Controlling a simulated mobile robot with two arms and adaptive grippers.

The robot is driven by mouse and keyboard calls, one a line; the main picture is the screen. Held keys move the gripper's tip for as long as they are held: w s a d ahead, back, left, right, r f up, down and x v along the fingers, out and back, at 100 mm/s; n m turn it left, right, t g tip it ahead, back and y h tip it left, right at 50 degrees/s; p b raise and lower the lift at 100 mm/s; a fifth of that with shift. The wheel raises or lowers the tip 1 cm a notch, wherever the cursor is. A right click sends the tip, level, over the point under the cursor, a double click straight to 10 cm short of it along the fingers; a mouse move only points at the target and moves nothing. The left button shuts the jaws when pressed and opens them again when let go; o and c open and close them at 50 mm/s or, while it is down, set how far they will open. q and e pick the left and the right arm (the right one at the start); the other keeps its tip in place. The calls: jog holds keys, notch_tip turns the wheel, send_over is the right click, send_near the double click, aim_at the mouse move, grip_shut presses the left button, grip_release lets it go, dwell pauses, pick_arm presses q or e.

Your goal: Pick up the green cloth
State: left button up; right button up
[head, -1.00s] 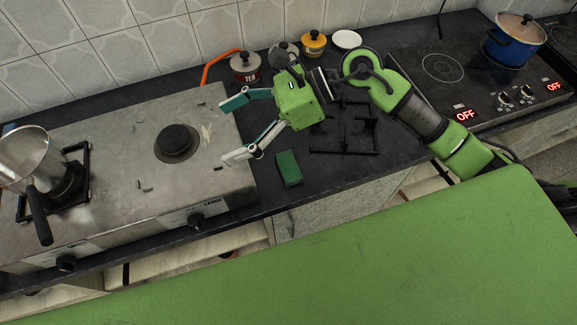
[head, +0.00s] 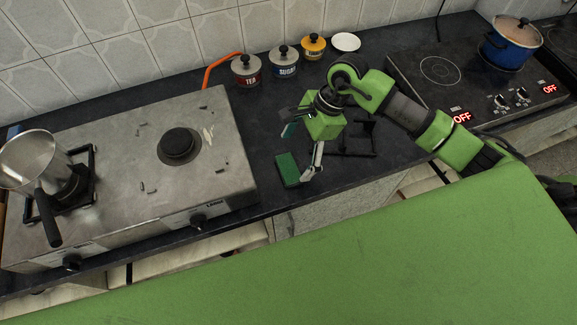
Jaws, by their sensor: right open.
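The green cloth (head: 287,169) looks like a small dark green rectangular block. It lies on the dark counter between the steel gas hob and the black pan support. My right gripper (head: 298,154) is open and points down over the counter. One finger is by the right side of the cloth, and the other is behind it, near its far end. The fingers look empty, and I cannot tell whether they touch the cloth. My left gripper is not in view.
The steel hob (head: 115,203) with a pot (head: 31,160) stands at left. A black pan support (head: 358,152) lies right of my gripper. Tea (head: 246,70), sugar (head: 284,62) and yellow (head: 313,46) canisters and a white dish (head: 346,42) stand behind. A blue pot (head: 508,47) sits on the right cooktop.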

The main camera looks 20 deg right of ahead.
aim_at(288, 167)
jog(key=shift+a+f+p, duration=0.2)
jog(key=shift+f+p, duration=0.2)
jog(key=shift+f, duration=0.15)
jog(key=p+x, duration=0.1)
jog(key=x, duration=0.2)
jog(key=shift+w+d+f+p, duration=0.1)
jog(key=shift+f+p, duration=0.2)
jog(key=shift+p, duration=0.05)
jog(key=shift+f, duration=0.5)
jog(key=c, duration=1.1)
jog(key=shift+w+r, duration=0.1)
jog(key=shift+r, duration=0.05)
